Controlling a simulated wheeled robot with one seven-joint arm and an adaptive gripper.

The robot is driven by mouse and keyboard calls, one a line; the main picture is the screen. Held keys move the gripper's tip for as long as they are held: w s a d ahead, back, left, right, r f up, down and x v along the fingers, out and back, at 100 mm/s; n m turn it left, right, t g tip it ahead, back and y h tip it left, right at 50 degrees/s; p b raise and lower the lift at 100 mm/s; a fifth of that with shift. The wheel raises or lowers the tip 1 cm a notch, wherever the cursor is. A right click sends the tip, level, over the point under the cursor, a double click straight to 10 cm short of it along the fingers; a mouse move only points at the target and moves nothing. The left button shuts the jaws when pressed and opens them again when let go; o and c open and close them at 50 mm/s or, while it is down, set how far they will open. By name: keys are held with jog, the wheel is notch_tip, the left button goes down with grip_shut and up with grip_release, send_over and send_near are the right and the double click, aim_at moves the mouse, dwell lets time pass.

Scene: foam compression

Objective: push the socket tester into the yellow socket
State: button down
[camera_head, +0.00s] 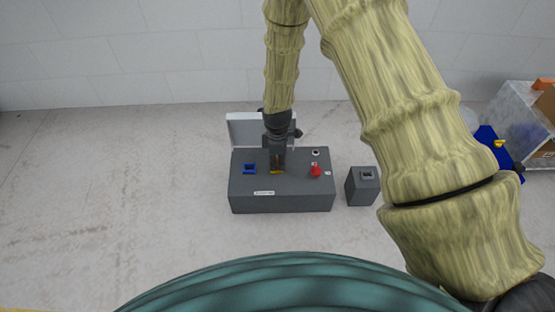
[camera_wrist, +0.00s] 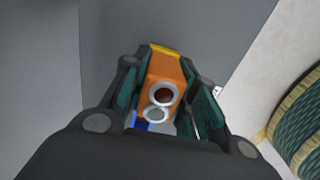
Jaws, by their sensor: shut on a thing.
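The yellow socket (camera_head: 276,172) shows as a small patch on top of the dark grey box (camera_head: 250,201), directly below my gripper (camera_head: 278,160). In the wrist view my gripper (camera_wrist: 166,76) is shut on the socket tester (camera_wrist: 167,71), an orange block with two round, silver-rimmed lights, one dark red and one greenish. A yellow edge (camera_wrist: 166,49) shows at the far end of the tester; I cannot tell whether the tester touches the socket or sits in it. A blue patch lies below the tester in that view. In the head view the gripper mostly hides the tester.
A blue socket (camera_head: 249,168) lies left of the yellow one. A red knob (camera_head: 316,171) rises to its right. A light panel (camera_head: 245,131) stands up behind. A small grey box (camera_head: 362,188) is to the right. The floor left is clear.

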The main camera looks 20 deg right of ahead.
jog(key=shift+f, duration=0.2)
jog(key=c, duration=1.1)
grip_release()
jog(key=shift+o, duration=0.2)
jog(key=shift+r, duration=0.1)
jog(key=shift+r+p, duration=2.75)
jog(key=shift+r, duration=0.15)
notch_tip(320, 180, up, 12)
jog(key=shift+s+f, duration=0.1)
jog(key=shift+f, duration=0.05)
